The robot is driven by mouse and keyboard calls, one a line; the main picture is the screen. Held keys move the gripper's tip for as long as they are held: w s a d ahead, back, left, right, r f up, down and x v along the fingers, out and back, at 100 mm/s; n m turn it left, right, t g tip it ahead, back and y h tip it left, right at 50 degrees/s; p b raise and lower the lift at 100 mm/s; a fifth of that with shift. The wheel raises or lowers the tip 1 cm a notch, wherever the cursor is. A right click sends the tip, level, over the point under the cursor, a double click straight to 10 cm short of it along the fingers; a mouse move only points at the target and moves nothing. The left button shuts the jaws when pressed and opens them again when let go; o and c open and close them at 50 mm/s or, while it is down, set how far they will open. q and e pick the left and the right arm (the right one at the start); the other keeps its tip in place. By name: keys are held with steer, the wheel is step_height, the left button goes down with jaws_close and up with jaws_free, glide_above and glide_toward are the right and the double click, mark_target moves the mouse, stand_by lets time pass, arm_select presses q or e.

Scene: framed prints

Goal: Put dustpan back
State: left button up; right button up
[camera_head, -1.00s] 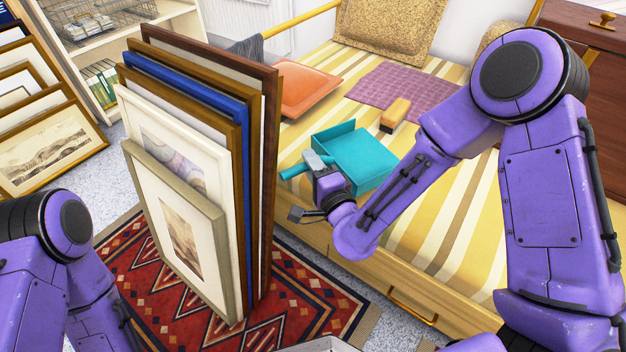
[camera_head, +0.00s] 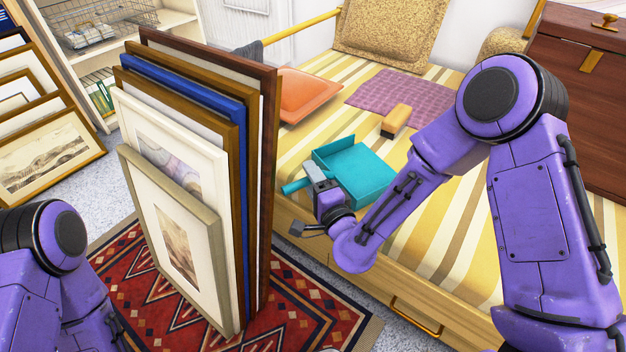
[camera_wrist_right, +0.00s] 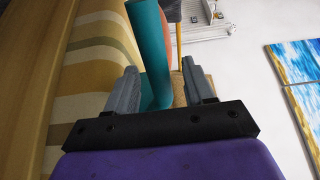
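The teal dustpan (camera_head: 362,175) is at the near edge of the striped bed, its pan over the cover and its handle (camera_head: 292,187) pointing left toward the framed prints. I cannot tell whether the pan still touches the cover. My right gripper (camera_head: 316,172) is at the handle.
A tall stack of framed prints (camera_head: 185,215) stands on the red rug (camera_head: 290,300), close left of the handle. On the bed (camera_head: 450,190) lie a wood-backed brush (camera_head: 396,120), a purple cloth (camera_head: 400,92) and an orange cushion (camera_head: 307,92). A wire basket (camera_head: 100,25) sits on the white shelf.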

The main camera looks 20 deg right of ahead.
steer(key=shift+r, duration=0.2)
arm_select(q)
steer(key=r+p, duration=0.1)
steer(key=w+r+p, duration=0.1)
steer(key=r+p, duration=0.1)
steer(key=shift+a+r+n+t, duration=0.2)
steer(key=shift+r+n+t, duration=0.1)
steer(key=shift+n, duration=0.1)
arm_select(e)
steer(key=s+d, duration=0.2)
steer(key=s, duration=1)
steer(key=shift+f, duration=0.1)
